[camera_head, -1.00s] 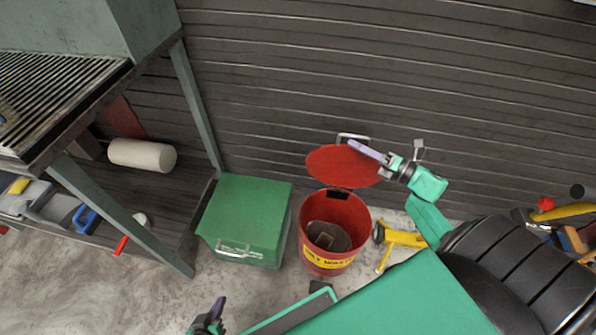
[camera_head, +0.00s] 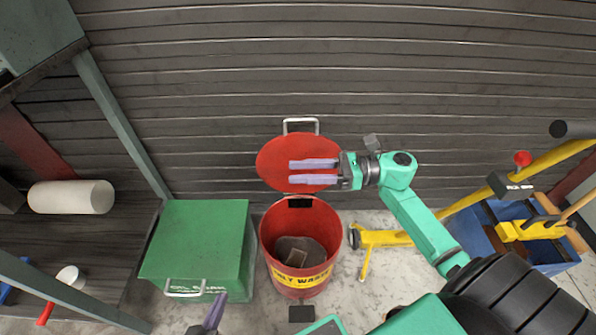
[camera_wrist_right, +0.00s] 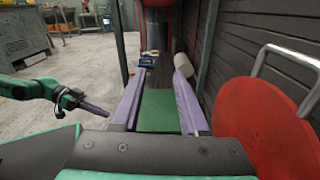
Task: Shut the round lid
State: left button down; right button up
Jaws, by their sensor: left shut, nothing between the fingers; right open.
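The round red lid (camera_head: 275,160) stands raised at the back of the red oily-waste bin (camera_head: 300,280), with its silver handle (camera_head: 300,121) at the top. The bin is open and holds some dark waste. My right gripper (camera_head: 312,171) is open and empty, pointing left in front of the lid's face. I cannot tell whether it touches the lid. In the right wrist view the lid (camera_wrist_right: 262,112) is right of the spread fingers (camera_wrist_right: 160,95). My left gripper (camera_head: 215,311) is shut and empty at the bottom edge, left of the bin; it also shows in the right wrist view (camera_wrist_right: 97,110).
A green box (camera_head: 197,240) with a handle stands just left of the bin. A yellow jack (camera_head: 385,238) and a blue crate (camera_head: 545,262) are to the right. A slatted wall (camera_head: 400,60) runs behind. A shelf with a white roll (camera_head: 70,197) is at left.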

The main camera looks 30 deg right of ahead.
jog(key=shift+w+a, duration=0.3)
jog(key=shift+a, duration=0.2)
grip_shut()
dwell(1.0)
grip_release()
jog(key=v, duration=1.4)
jog(key=shift+s+d, duration=0.2)
jog(key=shift+d, duration=0.1)
